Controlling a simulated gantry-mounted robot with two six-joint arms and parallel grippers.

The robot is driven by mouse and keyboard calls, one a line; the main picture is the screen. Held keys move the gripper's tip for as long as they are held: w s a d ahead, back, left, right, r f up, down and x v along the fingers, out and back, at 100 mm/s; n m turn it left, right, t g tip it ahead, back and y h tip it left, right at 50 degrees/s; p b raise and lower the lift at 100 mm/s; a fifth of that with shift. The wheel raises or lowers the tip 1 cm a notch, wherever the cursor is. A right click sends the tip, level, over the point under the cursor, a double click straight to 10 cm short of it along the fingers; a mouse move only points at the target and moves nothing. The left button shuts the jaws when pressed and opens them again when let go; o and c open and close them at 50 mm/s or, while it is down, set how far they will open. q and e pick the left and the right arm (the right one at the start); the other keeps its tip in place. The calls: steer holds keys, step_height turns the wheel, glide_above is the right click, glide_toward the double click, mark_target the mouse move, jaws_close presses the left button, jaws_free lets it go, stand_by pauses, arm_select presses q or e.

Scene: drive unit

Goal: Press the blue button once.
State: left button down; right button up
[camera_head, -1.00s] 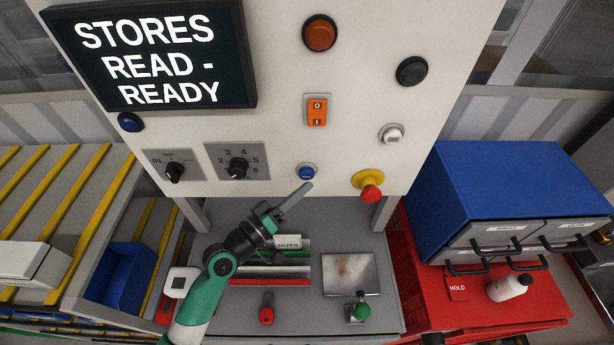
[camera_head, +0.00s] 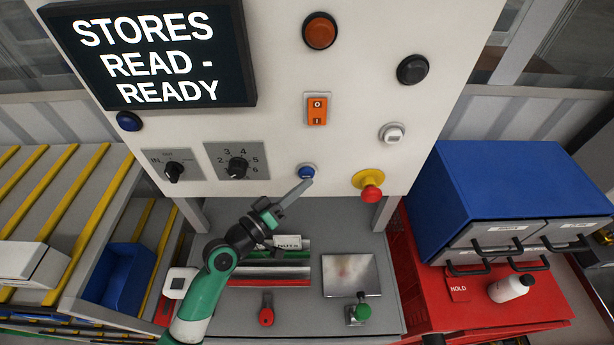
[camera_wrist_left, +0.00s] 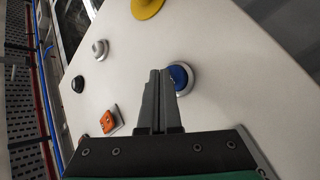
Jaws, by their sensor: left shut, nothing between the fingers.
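The blue button (camera_head: 307,171) is a small dome in a light ring, low on the white panel. It also shows in the left wrist view (camera_wrist_left: 181,77). My left gripper (camera_head: 309,182) is shut and empty, its fingers pointing up to the right with the tips just below the button in the head view. In the left wrist view the fingertips (camera_wrist_left: 159,73) are directly left of the button and overlap its ring edge. I cannot tell whether they touch it. A second blue dome (camera_head: 129,121) sits below the display at the panel's left.
A red mushroom knob on a yellow base (camera_head: 370,188) sticks out right of the button. An orange rocker switch (camera_head: 317,109) is above it, and a rotary selector (camera_head: 238,168) is to its left. The grey bench (camera_head: 335,312) below holds several small items.

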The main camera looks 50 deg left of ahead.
arm_select(q)
steer(key=shift+w+a, duration=0.25)
steer(key=shift+a, duration=0.1)
stand_by(0.3)
steer(key=shift+s+d, duration=0.6)
steer(key=shift+d, duration=0.1)
steer(key=s+d+p, duration=0.3)
steer(key=s+d, duration=0.1)
steer(key=shift+d, duration=0.25)
stand_by(0.7)
